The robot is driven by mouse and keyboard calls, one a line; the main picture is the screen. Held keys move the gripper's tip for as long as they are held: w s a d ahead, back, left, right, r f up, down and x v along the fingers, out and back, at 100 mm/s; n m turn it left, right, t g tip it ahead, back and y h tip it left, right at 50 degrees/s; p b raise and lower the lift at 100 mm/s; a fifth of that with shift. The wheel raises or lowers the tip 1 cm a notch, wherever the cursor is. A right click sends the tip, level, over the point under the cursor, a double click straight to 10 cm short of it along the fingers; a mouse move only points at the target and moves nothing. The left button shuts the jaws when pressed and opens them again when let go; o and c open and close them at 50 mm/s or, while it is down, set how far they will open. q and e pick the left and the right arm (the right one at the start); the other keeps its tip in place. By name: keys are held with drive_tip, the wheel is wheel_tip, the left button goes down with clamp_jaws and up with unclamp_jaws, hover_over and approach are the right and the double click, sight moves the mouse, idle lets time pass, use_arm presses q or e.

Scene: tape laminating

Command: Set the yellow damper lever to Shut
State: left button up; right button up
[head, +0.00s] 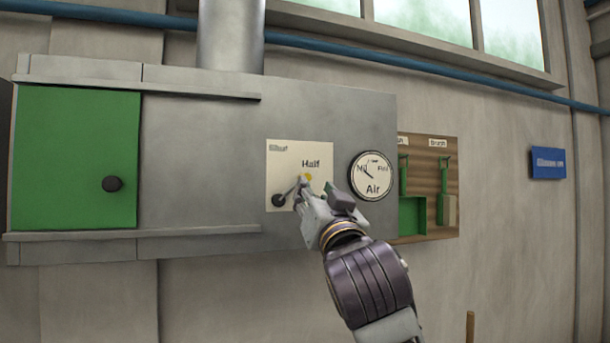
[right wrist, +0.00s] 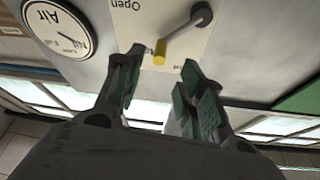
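The damper lever has a dark pivot knob (head: 279,200) and a yellow tip (head: 308,177). It sits on a cream label plate (head: 284,158) marked "Shut" at top left and "Half" at upper right. The lever slants up and right from the pivot, its tip just below "Half". In the right wrist view, the yellow tip (right wrist: 160,53) lies between the fingertips of my right gripper (right wrist: 162,60), with gaps on both sides. My right gripper (head: 307,188) is open and partly covers the plate in the head view. "Open" shows in the wrist view. My left gripper is out of view.
A round "Air" dial (head: 372,176) is close to the right of the plate. A wooden tool board (head: 428,150) hangs farther right, with a blue sign (head: 548,163) beyond. A green door (head: 75,160) with a black knob is at left.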

sight(293, 189)
drive_tip(key=shift+p+x, duration=1.45)
drive_tip(key=shift+x, duration=3.45)
clamp_jaws()
